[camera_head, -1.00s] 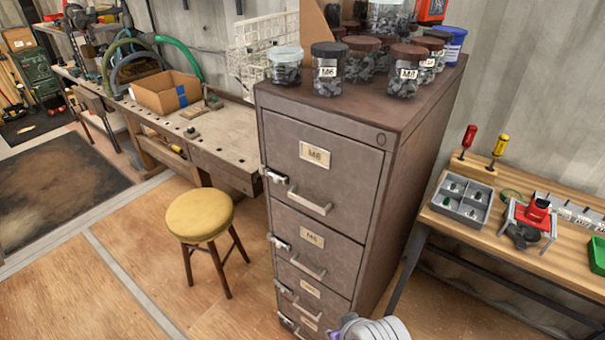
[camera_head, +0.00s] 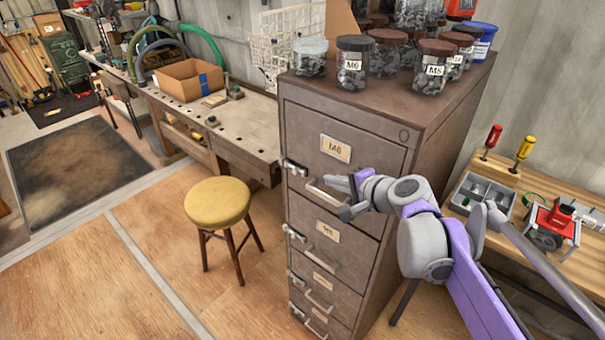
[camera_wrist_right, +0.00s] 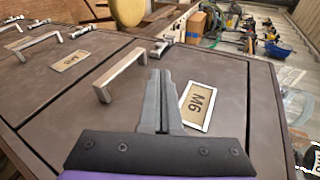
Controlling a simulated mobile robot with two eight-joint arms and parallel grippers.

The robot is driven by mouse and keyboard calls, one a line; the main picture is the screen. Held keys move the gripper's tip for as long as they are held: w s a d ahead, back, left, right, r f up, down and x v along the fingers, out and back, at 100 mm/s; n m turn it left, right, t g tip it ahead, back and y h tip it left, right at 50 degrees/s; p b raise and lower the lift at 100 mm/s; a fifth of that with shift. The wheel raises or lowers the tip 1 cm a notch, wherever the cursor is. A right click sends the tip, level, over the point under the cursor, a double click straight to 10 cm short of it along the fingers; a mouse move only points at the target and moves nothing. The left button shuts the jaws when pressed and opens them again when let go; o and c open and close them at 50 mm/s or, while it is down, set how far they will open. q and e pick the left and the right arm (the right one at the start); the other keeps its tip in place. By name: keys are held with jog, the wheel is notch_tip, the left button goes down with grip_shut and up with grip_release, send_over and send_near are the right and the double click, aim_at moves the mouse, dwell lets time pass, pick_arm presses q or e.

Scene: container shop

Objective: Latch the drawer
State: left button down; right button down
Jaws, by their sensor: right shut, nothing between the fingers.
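The brown filing cabinet (camera_head: 345,115) stands in the middle of the head view, with its stacked, labelled drawers looking shut. The top drawer (camera_head: 375,155) has an M6 label, a bar handle (camera_head: 318,192) and a small metal latch (camera_head: 294,168) at its left edge. In the wrist view the handle (camera_wrist_right: 118,76), label (camera_wrist_right: 198,102) and latch (camera_wrist_right: 161,46) also show. I cannot tell the latch's exact position. My right gripper (camera_head: 334,183) is shut and empty in front of the top drawer, beside the handle, its tips (camera_wrist_right: 158,72) pointing toward the latch. My left gripper is not in view.
Jars of hardware (camera_head: 352,62) stand on the cabinet. A yellow stool (camera_head: 217,204) is on the floor left of it. A workbench (camera_head: 240,125) stands behind the stool. A wooden table (camera_head: 545,175) with a parts tray (camera_head: 484,193) is at the right.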

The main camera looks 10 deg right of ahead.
aim_at(297, 172)
jog(key=x, duration=1.4)
jog(key=shift+f, duration=0.1)
